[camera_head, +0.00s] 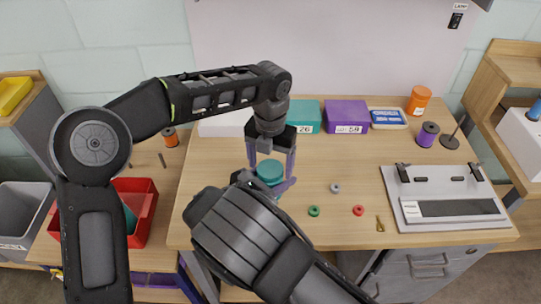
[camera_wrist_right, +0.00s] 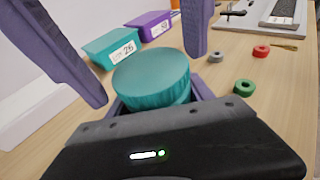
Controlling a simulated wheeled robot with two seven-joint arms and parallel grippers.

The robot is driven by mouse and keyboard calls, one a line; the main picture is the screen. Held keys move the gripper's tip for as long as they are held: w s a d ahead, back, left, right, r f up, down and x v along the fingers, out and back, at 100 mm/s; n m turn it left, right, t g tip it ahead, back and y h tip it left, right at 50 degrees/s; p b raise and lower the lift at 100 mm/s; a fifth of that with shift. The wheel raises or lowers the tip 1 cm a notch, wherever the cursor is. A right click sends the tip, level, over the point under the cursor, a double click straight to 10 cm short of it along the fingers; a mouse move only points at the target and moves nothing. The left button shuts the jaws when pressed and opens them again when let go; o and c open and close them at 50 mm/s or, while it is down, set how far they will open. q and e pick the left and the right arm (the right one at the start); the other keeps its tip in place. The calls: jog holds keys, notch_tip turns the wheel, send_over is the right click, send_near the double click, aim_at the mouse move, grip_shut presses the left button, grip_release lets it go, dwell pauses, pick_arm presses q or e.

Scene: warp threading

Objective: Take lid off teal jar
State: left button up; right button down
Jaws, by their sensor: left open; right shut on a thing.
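The teal jar (camera_head: 274,190) stands upright on the table in the middle of the head view, with its round ridged teal lid (camera_head: 269,170) on top. The lid shows large in the right wrist view (camera_wrist_right: 151,77). My left gripper (camera_head: 271,165) points down from above, open, with one purple finger on each side of the lid and a visible gap in the right wrist view. My right gripper (camera_wrist_right: 160,103) is shut on the jar body, low around its side. The lower jar is mostly hidden by my right gripper and arm.
A teal box (camera_head: 307,116) and a purple box (camera_head: 346,116) stand at the back. A green ring (camera_head: 314,211), red ring (camera_head: 358,210) and grey ring (camera_head: 335,188) lie right of the jar. A grey-white device (camera_head: 447,195) sits further right. An orange jar (camera_head: 419,100) is behind.

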pick_arm(q)
jog(key=c, duration=1.5)
jog(key=shift+o, duration=0.2)
jog(key=n, duration=0.3)
jog(key=o, duration=1.5)
jog(key=shift+o, duration=0.2)
